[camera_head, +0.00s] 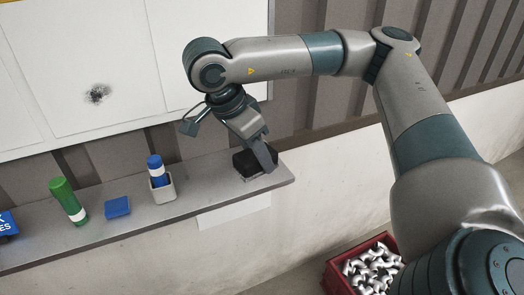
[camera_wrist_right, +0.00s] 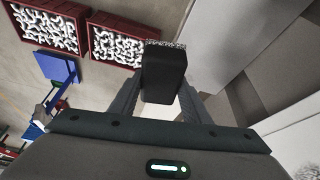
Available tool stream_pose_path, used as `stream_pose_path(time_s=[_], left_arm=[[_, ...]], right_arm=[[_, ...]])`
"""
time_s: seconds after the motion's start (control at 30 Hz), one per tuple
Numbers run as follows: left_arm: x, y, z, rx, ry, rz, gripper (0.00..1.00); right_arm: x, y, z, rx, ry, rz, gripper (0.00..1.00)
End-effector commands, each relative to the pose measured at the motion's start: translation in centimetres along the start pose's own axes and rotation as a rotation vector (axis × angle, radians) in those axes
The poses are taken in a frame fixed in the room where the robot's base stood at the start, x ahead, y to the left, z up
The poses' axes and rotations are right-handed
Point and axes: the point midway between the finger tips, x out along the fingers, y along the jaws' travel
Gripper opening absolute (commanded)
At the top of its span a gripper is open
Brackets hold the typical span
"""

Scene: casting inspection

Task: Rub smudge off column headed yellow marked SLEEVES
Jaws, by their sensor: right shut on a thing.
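My right gripper (camera_head: 258,160) is shut on a black eraser block (camera_head: 243,160) at the right end of the grey shelf. I cannot tell if the block touches the shelf. In the right wrist view the block (camera_wrist_right: 163,75) sits between the two fingers, with a speckled grey pad at its far end. A white board (camera_head: 160,60) hangs on the wall above the shelf, split into columns by thin lines. A dark smudge (camera_head: 97,93) is on one column left of my arm. A sliver of yellow (camera_head: 8,1) shows at the top left corner; no column heading is readable. My left gripper is out of view.
A red crate (camera_head: 338,282) of castings is below right.

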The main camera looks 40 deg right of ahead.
Motion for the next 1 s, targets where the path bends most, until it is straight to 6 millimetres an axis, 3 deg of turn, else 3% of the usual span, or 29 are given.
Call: stream_pose_path(time_s=[0.6, 0.8, 1.0], left_arm=[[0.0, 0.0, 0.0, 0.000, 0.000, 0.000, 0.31], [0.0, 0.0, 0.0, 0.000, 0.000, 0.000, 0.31], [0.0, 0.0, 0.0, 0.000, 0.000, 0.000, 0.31]], right_arm=[[-3.8, -3.5, 10.5, -1.069, 0.000, -0.446, 0.25], [-4.4, -3.7, 11.8, -1.210, -0.001, -0.501, 0.25], [-4.5, -3.7, 12.0, -1.227, -0.001, -0.509, 0.25]])
